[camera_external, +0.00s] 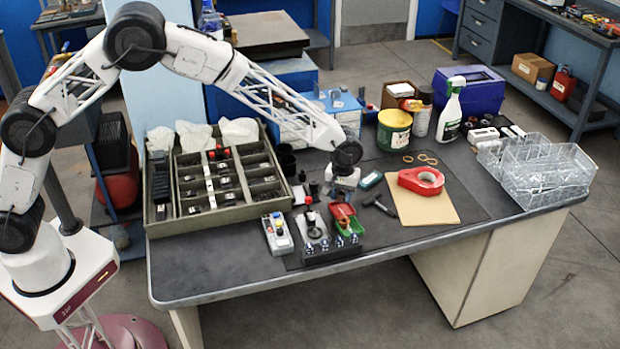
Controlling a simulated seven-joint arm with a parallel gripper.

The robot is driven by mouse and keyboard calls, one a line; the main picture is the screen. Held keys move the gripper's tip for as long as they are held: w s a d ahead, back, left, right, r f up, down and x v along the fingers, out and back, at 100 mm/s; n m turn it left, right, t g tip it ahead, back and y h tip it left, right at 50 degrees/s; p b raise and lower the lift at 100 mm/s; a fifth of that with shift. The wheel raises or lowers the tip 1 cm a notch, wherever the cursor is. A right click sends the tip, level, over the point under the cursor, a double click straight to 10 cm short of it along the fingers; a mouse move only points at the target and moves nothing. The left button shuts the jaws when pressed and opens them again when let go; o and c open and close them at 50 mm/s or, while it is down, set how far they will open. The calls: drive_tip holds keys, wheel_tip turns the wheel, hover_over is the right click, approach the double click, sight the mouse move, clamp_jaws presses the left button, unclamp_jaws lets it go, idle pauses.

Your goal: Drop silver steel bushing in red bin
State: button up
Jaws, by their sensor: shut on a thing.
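My gripper (342,188) points down over the middle of the bench, just above and behind the small red bin (341,209) in the picture. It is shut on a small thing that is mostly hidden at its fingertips. I cannot make out a silver steel bushing clearly, so I cannot tell from this view whether it is the held thing. The red bin is open-topped, and its contents are too small to tell. A small green bin (351,228) sits directly in front of it.
A compartment tray (160,212) stands left. Small devices (277,234) and a dark rack (333,252) lie near the front edge. A red tape roll (421,180) rests on a tan pad (440,208). Clear plastic bins (545,172) stand right. Small dark parts crowd the area left of my gripper.

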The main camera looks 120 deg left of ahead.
drive_tip(key=shift+f, duration=0.4)
drive_tip(key=shift+f, duration=0.75)
idle(1.0)
drive_tip(key=o, duration=1)
drive_tip(key=shift+o, duration=0.2)
drive_tip(key=shift+r, duration=0.15)
wheel_tip(320, 180, up, 8)
drive_tip(key=shift+f, duration=0.25)
drive_tip(key=shift+r, duration=0.1)
drive_tip(key=shift+r, duration=2.4)
